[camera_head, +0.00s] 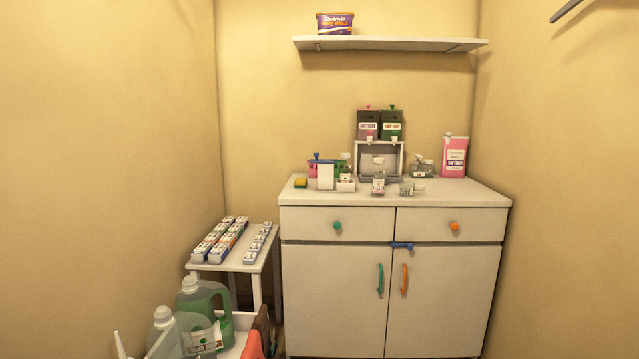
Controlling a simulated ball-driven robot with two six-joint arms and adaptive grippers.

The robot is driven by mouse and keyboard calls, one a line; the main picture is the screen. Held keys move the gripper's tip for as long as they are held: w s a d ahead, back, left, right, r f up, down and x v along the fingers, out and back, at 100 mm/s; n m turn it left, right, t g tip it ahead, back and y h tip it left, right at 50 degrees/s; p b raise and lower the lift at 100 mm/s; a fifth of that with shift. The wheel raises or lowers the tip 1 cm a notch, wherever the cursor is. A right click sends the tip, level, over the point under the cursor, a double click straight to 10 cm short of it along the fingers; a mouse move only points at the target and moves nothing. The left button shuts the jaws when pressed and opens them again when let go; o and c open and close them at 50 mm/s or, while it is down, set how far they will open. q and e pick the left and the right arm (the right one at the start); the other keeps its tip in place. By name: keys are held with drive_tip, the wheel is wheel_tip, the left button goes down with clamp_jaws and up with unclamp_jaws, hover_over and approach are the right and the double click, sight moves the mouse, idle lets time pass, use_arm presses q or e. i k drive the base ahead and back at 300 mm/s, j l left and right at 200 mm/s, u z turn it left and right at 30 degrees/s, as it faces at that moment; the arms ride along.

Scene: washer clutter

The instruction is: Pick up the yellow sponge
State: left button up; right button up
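The yellow sponge (300,183) is a small block with a green layer. It lies on the top of the white cabinet (440,196), near its left end. A blue-topped white item (325,176) stands just to its right. Neither of my grippers shows in the head view, and nothing is seen touching the sponge.
Several bottles and jars crowd the cabinet top, with a pink softener container (454,157) at the right. A wall shelf (390,43) holds a purple tub (335,23). A low side table (233,262) with boxes stands left. Green jugs (205,312) are at the lower left.

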sight(300, 182)
drive_tip(key=i+l+z, duration=0.15)
drive_tip(key=i+l, duration=0.3)
drive_tip(key=i+l+z, duration=0.15)
drive_tip(key=i+l, duration=0.25)
drive_tip(key=i, duration=0.3)
